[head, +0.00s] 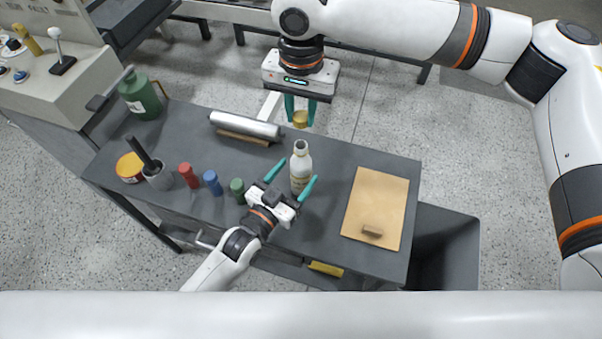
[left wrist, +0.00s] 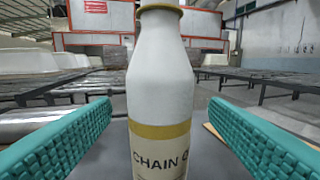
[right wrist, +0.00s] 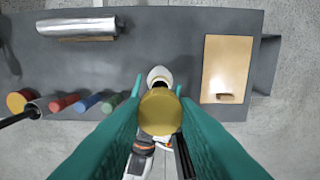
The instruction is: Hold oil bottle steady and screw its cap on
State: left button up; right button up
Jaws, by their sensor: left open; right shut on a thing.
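The oil bottle (head: 301,170) stands upright on the dark table, white with a yellow band; its label reads "CHAIN O" in the left wrist view (left wrist: 158,95). Its neck is uncapped. My left gripper (head: 292,183) is open, its teal fingers on either side of the bottle with gaps showing in the left wrist view. The yellow cap (head: 300,119) is in my right gripper (head: 300,110), which is shut on it above and behind the bottle. In the right wrist view the cap (right wrist: 160,111) partly hides the bottle (right wrist: 160,77), whose top shows just beyond it.
A clipboard-like tan board (head: 376,205) lies right of the bottle. Red (head: 189,175), blue (head: 212,182) and green (head: 237,190) cylinders stand left of it. A silver roll (head: 246,125) lies behind. A green can (head: 141,97) and grey cup (head: 157,176) are farther left.

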pick_arm(q)
jog(key=shift+x, duration=1.25)
jog(key=c, duration=1.5)
jog(key=shift+o, duration=0.2)
pick_arm(e)
jog(key=shift+s+f, duration=0.1)
jog(key=shift+f, duration=2.4)
jog(key=shift+f, duration=0.85)
pick_arm(q)
grip_shut()
pick_arm(e)
jog(key=shift+f, duration=0.6)
